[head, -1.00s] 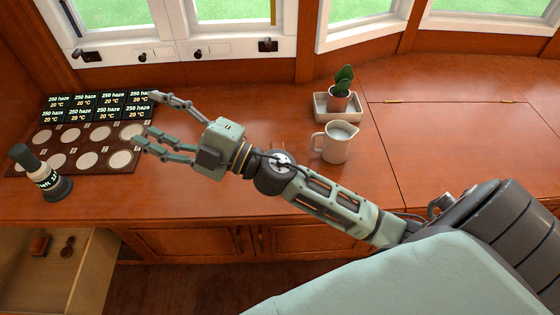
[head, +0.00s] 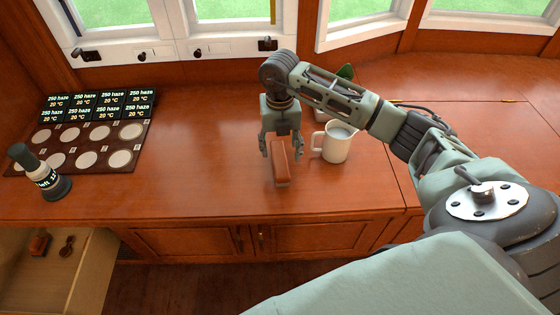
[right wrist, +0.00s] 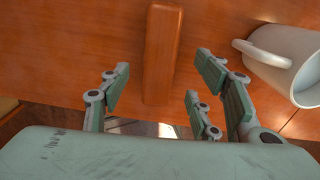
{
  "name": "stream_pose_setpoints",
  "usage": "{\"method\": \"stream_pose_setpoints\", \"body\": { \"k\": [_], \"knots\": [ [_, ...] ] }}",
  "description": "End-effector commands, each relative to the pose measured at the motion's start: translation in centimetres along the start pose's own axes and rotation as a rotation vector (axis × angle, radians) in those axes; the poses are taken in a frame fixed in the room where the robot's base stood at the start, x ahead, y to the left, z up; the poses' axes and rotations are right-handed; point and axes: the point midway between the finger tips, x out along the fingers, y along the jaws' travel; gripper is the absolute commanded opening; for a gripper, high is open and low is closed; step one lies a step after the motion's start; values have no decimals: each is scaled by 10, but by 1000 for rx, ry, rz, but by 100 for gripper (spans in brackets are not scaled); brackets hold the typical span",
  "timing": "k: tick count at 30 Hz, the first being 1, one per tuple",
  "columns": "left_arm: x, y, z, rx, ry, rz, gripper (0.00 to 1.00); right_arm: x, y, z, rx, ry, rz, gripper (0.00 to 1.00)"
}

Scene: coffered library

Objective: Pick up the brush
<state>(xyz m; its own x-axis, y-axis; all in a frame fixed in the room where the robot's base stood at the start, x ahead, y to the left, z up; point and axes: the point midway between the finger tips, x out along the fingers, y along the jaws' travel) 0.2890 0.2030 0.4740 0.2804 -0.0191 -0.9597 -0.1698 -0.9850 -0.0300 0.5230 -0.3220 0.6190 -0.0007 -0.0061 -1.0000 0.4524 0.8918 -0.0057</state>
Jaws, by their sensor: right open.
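The brush, a long brown wooden block (head: 281,172), lies on the wooden counter (head: 210,180), left of the white mug. In the head view my right gripper (head: 282,153) points down over its far part, fingers open. In the right wrist view the brush (right wrist: 160,50) runs away from the camera between the spread fingers of the right gripper (right wrist: 161,84), with visible gaps on both sides. Its near end is close to the fingers. No bristles show. My left gripper is not in view.
The white mug (head: 337,145) stands just right of my right gripper and shows in the right wrist view (right wrist: 290,60). A plant is mostly behind my arm. A dark bottle (head: 58,188) and a board of discs (head: 60,160) are left. An open drawer (head: 88,275) is lower left.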

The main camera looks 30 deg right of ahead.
Motion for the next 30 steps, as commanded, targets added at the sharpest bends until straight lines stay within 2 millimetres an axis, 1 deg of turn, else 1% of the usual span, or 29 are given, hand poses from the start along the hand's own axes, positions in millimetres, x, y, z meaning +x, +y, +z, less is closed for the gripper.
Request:
{"method": "stream_pose_setpoints", "body": {
  "k": [1, 5, 12, 16, 22, 23, 30],
  "knots": [
    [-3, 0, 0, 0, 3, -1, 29, 8, 0, -1, -1, 3, 0, 57],
    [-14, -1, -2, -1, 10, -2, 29, 23, 1, 0, -2, 4, 3, 57],
    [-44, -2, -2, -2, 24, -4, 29, 57, 0, 2, -3, 4, 4, 57],
    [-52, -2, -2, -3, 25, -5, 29, 64, 0, 2, -3, 2, 5, 57],
    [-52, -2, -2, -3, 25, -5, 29, 64, 1, 2, -4, 2, 6, 57],
    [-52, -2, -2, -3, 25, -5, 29, 64, 1, 2, -4, 2, 6, 55],
    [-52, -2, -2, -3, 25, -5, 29, 63, 1, 2, -5, 2, 6, 34]
  ]
}}
